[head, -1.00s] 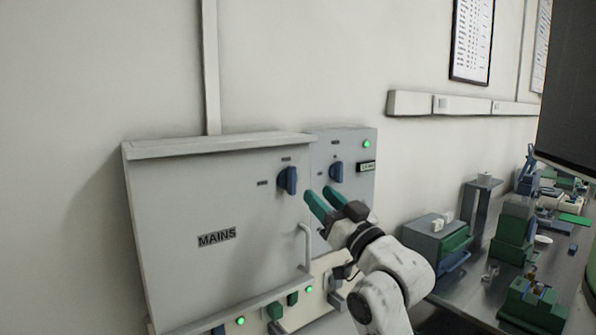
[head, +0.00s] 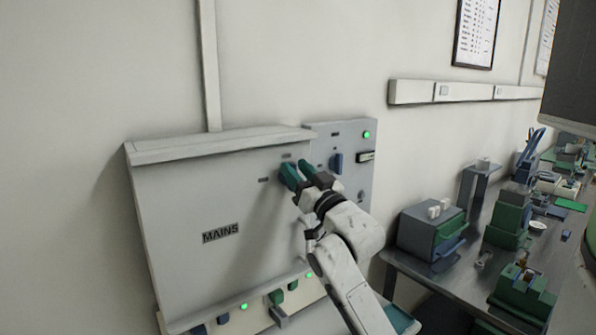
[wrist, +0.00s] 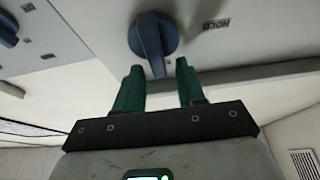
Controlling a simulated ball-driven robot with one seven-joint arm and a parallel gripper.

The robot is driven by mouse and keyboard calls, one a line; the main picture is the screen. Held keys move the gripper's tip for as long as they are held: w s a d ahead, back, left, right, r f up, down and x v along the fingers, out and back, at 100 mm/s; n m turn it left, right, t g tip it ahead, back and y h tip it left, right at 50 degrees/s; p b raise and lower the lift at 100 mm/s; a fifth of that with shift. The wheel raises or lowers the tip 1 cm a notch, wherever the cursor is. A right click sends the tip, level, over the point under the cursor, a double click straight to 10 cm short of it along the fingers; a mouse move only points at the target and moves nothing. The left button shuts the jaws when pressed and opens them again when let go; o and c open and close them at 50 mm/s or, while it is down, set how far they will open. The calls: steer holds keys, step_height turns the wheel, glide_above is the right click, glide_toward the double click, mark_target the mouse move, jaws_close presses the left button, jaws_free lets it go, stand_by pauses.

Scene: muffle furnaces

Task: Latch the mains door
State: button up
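The grey mains door (head: 190,265) fills the left of the head view, with a MAINS label (head: 220,233). It looks shut, though I cannot tell whether a small gap remains. Its blue latch knob (wrist: 152,38) shows in the wrist view, with its grip pointing down between my fingertips. My gripper (wrist: 158,70) is open, one green finger on each side of the knob's tip, not clamped on it. In the head view my gripper (head: 296,170) mostly covers the knob. The door's bar handle is hidden behind my arm.
A metal bench (head: 455,270) with drawers and green blocks stands at right.

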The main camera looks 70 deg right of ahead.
jaws_close()
